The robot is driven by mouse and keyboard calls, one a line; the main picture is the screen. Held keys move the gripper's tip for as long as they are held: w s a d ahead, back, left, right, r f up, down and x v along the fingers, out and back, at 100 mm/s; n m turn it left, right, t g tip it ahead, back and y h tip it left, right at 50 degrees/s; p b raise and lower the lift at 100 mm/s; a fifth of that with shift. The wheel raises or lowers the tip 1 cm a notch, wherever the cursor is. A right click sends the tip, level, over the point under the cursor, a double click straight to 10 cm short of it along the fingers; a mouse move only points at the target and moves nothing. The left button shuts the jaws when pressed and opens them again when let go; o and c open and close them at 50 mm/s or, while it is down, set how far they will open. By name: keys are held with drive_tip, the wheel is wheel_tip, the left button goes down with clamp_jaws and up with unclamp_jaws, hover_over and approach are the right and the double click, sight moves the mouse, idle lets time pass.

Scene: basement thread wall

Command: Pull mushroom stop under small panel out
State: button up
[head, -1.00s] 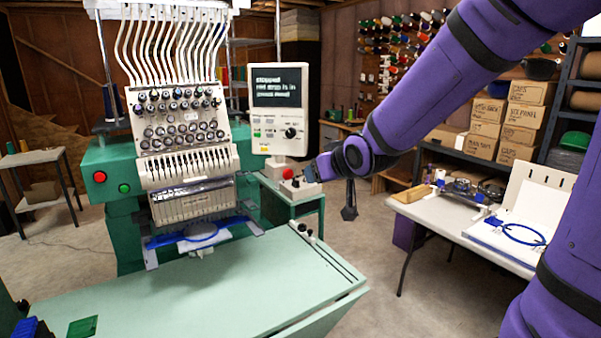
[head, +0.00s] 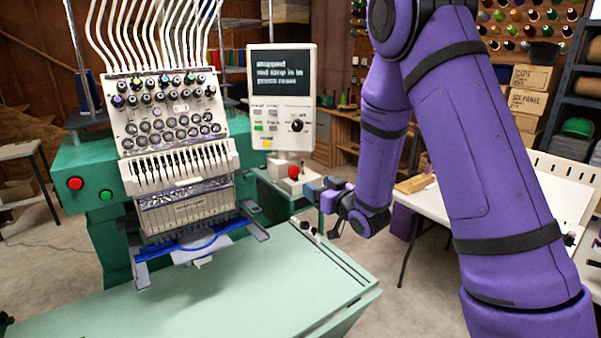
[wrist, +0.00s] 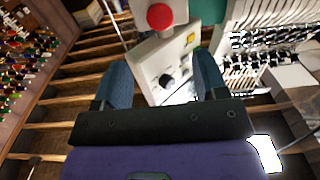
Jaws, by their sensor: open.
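The red mushroom stop (head: 294,171) sits on a pale mount under the small panel (head: 281,128) of the embroidery machine. The panel's dark screen seems to read that the red stop is in. In the wrist view the stop (wrist: 160,16) is at the top middle, above the panel (wrist: 148,66), which appears upside down. My gripper (head: 312,190) is just right of and a little below the stop in the head view. In the wrist view its two blue fingers (wrist: 162,72) are apart with nothing held between them. The stop is beyond the fingertips, and I see no contact.
The machine's green body carries another red button (head: 75,183) and a green button (head: 106,194). A pale green table (head: 230,290) lies in front. A white table (head: 560,190) stands at the right behind my arm. Thread cones (head: 530,25) hang on the back wall.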

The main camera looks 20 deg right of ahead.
sight(295, 172)
drive_tip(key=x, duration=1)
drive_tip(key=shift+w+a, duration=0.1)
drive_tip(key=shift+w, duration=0.15)
clamp_jaws()
drive_tip(key=shift+s+f, duration=0.1)
drive_tip(key=shift+s, duration=0.4)
unclamp_jaws()
drive_tip(key=shift+s, duration=0.1)
